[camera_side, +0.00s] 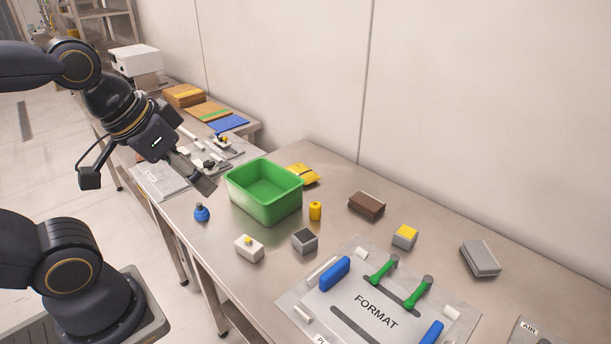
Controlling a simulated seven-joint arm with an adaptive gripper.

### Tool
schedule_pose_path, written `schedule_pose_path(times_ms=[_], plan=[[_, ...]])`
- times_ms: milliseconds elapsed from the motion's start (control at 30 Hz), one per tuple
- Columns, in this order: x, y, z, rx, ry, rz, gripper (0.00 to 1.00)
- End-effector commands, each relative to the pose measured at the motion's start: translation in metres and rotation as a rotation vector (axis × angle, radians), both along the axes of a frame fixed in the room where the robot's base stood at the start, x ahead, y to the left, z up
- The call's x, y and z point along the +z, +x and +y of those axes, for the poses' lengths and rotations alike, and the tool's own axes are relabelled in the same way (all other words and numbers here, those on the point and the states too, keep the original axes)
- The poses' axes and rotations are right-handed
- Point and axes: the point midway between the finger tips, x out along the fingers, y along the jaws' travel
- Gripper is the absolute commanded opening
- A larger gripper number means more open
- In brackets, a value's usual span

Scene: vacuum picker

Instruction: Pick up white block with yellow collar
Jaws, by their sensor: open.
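The white block with the yellow collar (249,249) sits on the metal table near its front edge, with a small yellow piece on its top. My gripper (209,181) is above the table, up and to the left of the block, close to the left end of the green bin. It is open, tilted down to the right, and apart from the block. Nothing shows between its fingers, though the gap is hard to see from this side.
A green bin (262,212) stands behind the block. A blue round piece (202,212) is to its left, a grey block (305,240) to its right, and a yellow cylinder (315,211) beyond. The FORMAT plate (376,312) with blue and green handles lies at front right.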

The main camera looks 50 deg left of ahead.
Motion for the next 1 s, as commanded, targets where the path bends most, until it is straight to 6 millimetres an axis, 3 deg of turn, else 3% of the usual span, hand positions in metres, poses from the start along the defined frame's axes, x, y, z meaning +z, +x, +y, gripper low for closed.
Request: schedule_pose_path(times_ms=[233,567,633,767,867,1000], plan=[[0.000,0.000,0.000,0.000,0.000,0.000,0.99],[0.001,0.001,0.000,-0.004,0.002,-0.006,1.00],[0.013,0.012,0.000,-0.012,0.007,-0.046,1.00],[0.013,0.044,0.006,-0.001,0.014,-0.004,1.00],[-0.003,0.076,0.018,0.026,0.015,0.075,1.00],[-0.046,0.115,0.041,0.076,0.007,0.213,1.00]])
